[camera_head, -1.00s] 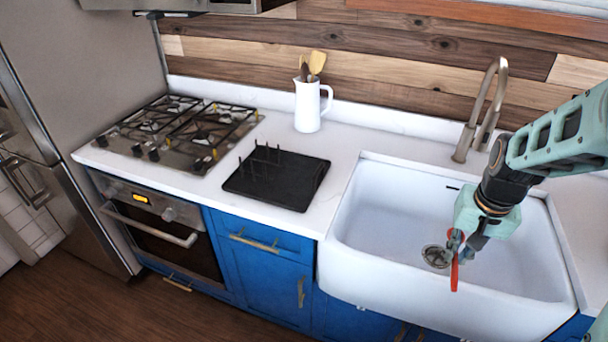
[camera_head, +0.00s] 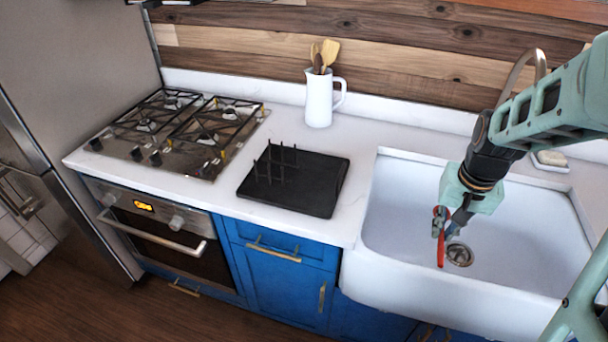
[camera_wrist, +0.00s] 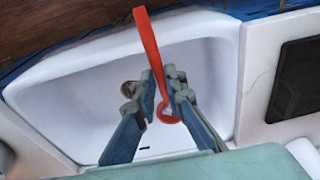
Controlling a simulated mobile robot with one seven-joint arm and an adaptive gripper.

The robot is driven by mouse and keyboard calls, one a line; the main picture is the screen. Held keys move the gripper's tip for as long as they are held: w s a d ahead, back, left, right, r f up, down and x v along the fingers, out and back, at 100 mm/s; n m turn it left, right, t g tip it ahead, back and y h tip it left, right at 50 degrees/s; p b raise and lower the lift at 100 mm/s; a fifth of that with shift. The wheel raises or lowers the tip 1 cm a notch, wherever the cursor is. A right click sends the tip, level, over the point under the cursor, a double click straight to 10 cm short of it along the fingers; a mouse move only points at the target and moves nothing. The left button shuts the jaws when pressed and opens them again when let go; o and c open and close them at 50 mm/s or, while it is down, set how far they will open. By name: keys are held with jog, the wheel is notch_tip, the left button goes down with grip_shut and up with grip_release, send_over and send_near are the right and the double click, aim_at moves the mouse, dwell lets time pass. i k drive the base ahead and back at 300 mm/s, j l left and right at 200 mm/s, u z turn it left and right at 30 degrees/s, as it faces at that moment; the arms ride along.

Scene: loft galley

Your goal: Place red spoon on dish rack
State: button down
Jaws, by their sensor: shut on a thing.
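The red spoon (camera_head: 441,248) hangs from my gripper (camera_head: 443,222) above the white sink basin. In the wrist view the red spoon (camera_wrist: 149,45) runs between the two fingers of my gripper (camera_wrist: 168,100), which is shut on it. One end points away past the fingertips and its rounded end (camera_wrist: 169,114) shows between the fingers. The black dish rack (camera_head: 318,182), with upright prongs on its left part, lies on the counter left of the sink. It appears at the right edge of the wrist view (camera_wrist: 296,82). The gripper is apart from the rack.
The white sink (camera_head: 400,205) has a raised rim between my gripper and the rack. A white pitcher with utensils (camera_head: 319,100) stands behind the rack. A gas stove (camera_head: 180,130) is at the left. The faucet (camera_head: 525,65) is behind my arm.

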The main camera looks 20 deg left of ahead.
aim_at(310, 186)
jog(key=i+j, duration=0.15)
jog(key=j, duration=0.2)
jog(key=i+j, duration=0.15)
jog(key=j, duration=0.15)
jog(key=i+j, duration=0.2)
jog(key=j, duration=0.15)
jog(key=i+j, duration=0.15)
jog(key=j, duration=0.15)
